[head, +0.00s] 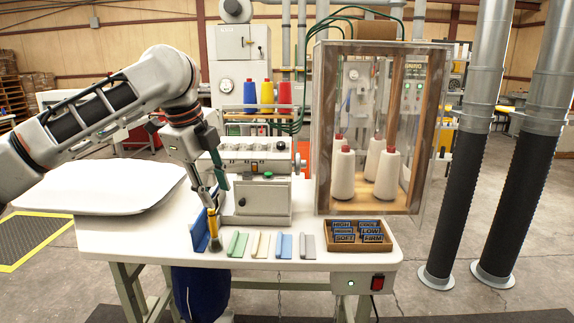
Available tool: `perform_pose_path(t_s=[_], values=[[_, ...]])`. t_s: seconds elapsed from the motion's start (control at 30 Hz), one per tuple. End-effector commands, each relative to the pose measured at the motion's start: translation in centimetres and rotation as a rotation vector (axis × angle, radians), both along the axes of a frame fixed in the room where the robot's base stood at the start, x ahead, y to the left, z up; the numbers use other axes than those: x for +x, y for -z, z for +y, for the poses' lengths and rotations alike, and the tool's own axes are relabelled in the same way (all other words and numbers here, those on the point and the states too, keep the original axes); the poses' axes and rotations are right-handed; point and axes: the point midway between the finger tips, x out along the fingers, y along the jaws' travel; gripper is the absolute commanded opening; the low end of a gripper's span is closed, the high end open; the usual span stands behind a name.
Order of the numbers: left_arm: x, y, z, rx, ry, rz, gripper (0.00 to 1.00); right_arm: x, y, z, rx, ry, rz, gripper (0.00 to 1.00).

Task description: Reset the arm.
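My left arm comes in from the left and bends down over the white table (300,262). My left gripper (212,205) points down at the table's left part, beside a white machine (256,200). My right gripper is not in view.
Green, cream, blue and grey strips (284,246) lie along the table front. A wooden tray (359,247) holds several word tiles. A clear cabinet (318,150) with white cones stands behind it. Blue cloth (200,293) hangs below the front edge. Large pipes (455,190) stand at right.

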Motion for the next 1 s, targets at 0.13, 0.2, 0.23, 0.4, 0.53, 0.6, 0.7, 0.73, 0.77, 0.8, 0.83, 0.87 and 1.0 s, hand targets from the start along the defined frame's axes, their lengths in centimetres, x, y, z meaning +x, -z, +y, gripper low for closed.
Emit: perform_pose_path(t_s=[0.13, 0.2, 0.23, 0.4, 0.53, 0.6, 0.7, 0.73, 0.77, 0.8, 0.83, 0.87, 1.0], values=[[0.3, 5.8, -3.0, -0.089, -0.040, 0.030, 0.32, 0.7, -0.5, 0.0, 0.001, 0.001, -0.015, 0.40], [0.4, 9.0, -4.7, -0.143, -0.069, 0.045, 0.32, 0.6, -0.4, 0.0, 0.000, 0.000, -0.010, 0.40], [0.3, 10.3, -5.4, -0.169, -0.083, 0.051, 0.32, 0.4, -0.3, 0.0, 0.000, 0.000, -0.008, 0.40], [-0.2, 17.5, -9.2, -0.323, -0.177, 0.083, 0.32, -0.1, 0.1, 0.0, -0.001, 0.000, 0.002, 0.40], [-1.1, 22.4, -11.6, -0.444, -0.264, 0.107, 0.32, -0.1, 0.0, 0.0, 0.000, 0.000, 0.001, 0.40], [-1.7, 24.8, -12.7, -0.509, -0.317, 0.118, 0.32, -0.1, 0.0, 0.0, 0.000, 0.000, 0.001, 0.40], [-2.6, 28.1, -13.8, -0.599, -0.398, 0.132, 0.32, -0.1, 0.0, 0.0, 0.000, 0.000, 0.001, 0.40], [-2.9, 29.1, -14.0, -0.625, -0.424, 0.136, 0.32, -0.1, 0.0, 0.0, 0.000, 0.000, 0.001, 0.40], [-3.2, 30.0, -14.2, -0.652, -0.451, 0.139, 0.32, -0.1, 0.0, 0.0, 0.000, 0.000, 0.001, 0.40], [-3.7, 31.2, -14.4, -0.685, -0.487, 0.142, 0.32, -0.1, 0.0, 0.0, 0.000, 0.000, 0.001, 0.40], [-4.0, 32.1, -14.5, -0.711, -0.516, 0.144, 0.32, -0.1, 0.0, 0.0, 0.000, 0.000, 0.001, 0.40], [-4.3, 33.0, -14.6, -0.735, -0.544, 0.146, 0.32, -0.1, 0.0, 0.0, 0.000, 0.000, 0.001, 0.40], [-6.1, 37.0, -14.2, -0.840, -0.683, 0.146, 0.32, -0.1, 0.0, 0.0, 0.000, 0.000, 0.001, 0.40]])
